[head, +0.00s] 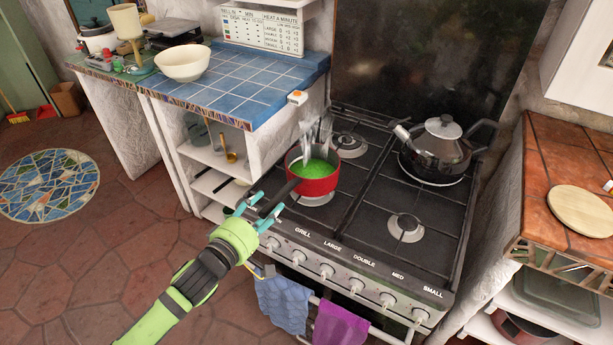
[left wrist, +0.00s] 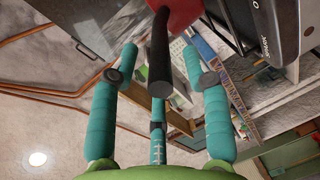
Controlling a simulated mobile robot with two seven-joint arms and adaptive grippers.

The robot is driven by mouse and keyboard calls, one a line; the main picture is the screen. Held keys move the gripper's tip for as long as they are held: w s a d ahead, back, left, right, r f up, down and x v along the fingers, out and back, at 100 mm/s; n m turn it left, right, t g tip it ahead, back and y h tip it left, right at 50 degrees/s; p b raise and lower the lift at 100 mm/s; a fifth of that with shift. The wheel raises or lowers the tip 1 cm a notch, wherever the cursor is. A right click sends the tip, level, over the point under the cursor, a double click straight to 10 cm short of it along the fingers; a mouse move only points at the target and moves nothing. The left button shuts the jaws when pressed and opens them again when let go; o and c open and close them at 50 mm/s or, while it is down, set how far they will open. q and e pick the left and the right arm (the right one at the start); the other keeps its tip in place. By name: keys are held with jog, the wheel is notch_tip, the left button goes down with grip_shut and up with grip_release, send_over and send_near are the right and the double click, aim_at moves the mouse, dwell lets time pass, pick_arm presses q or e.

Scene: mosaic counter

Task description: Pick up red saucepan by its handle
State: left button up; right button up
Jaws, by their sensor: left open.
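The red saucepan (head: 316,181) stands on the front left burner of the stove, with green contents and steam above it. Its black handle (head: 281,196) points toward the front left of the stove. My left gripper (head: 259,212) is open at the handle's free end. In the left wrist view the handle (left wrist: 160,60) reaches down between the spread teal fingers (left wrist: 165,75), apart from both. A bit of the red pan (left wrist: 178,12) shows at the top of that view. My right gripper is not in view.
A kettle (head: 437,150) stands on the back right burner. The front right burner (head: 406,227) is bare. Blue (head: 284,301) and purple (head: 340,322) towels hang at the oven front. A blue tiled counter (head: 235,90) with a white bowl (head: 183,63) lies left of the stove.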

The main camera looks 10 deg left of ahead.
aim_at(276, 198)
pick_arm(q)
jog(key=x, duration=0.4)
jog(key=shift+d+f+p, duration=0.15)
jog(key=shift+d+p, duration=0.15)
jog(key=shift+p, duration=0.05)
jog(key=shift+s, duration=0.15)
grip_shut()
jog(key=shift+w+r, duration=0.2)
jog(key=shift+r, duration=0.1)
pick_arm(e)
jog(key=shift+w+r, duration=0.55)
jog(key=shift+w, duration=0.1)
